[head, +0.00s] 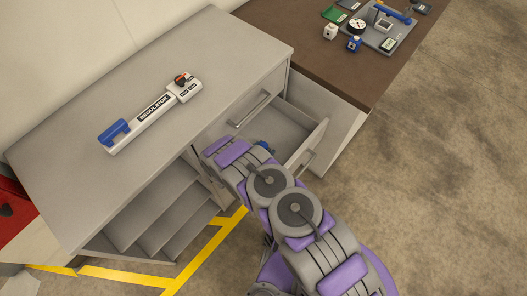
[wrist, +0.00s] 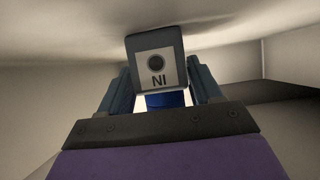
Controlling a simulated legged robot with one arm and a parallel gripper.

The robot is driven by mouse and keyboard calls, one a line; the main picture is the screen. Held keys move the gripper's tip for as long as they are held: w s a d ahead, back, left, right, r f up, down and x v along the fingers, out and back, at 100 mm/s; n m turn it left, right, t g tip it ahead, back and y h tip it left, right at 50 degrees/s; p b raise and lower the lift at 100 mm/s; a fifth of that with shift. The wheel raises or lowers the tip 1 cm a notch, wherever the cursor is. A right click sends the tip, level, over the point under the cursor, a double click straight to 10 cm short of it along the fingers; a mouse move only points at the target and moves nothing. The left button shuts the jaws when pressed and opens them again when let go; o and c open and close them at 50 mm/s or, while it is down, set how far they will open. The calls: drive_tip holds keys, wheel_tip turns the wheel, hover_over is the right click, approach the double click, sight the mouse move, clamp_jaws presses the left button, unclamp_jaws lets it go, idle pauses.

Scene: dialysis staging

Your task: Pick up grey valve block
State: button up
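The grey valve block (wrist: 156,65) shows close up in the wrist view, with a pale label, a dark round port and letters that read "NI". A blue part (wrist: 166,100) shows just below it. The two dark blue-grey fingers of my gripper (wrist: 160,84) stand on either side of the block and appear to press against it. In the head view my arm reaches down to the open drawer (head: 317,134) and hides most of the gripper and the block. A small blue bit (head: 264,146) shows beside the arm there; I cannot tell what it is.
The grey cabinet top (head: 215,55) holds a white regulator (head: 153,107) with a blue end. Open shelves (head: 150,215) lie below. A brown table (head: 310,45) at the back right carries a grey tray (head: 385,42) and several small items. The floor at right is clear.

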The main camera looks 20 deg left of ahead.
drive_tip(key=shift+d, duration=0.1)
drive_tip(key=shift+c, duration=1.4)
drive_tip(key=shift+s+a+f, duration=0.1)
drive_tip(key=shift+a+f, duration=0.05)
drive_tip(key=shift+a, duration=0.25)
drive_tip(key=c, duration=0.5)
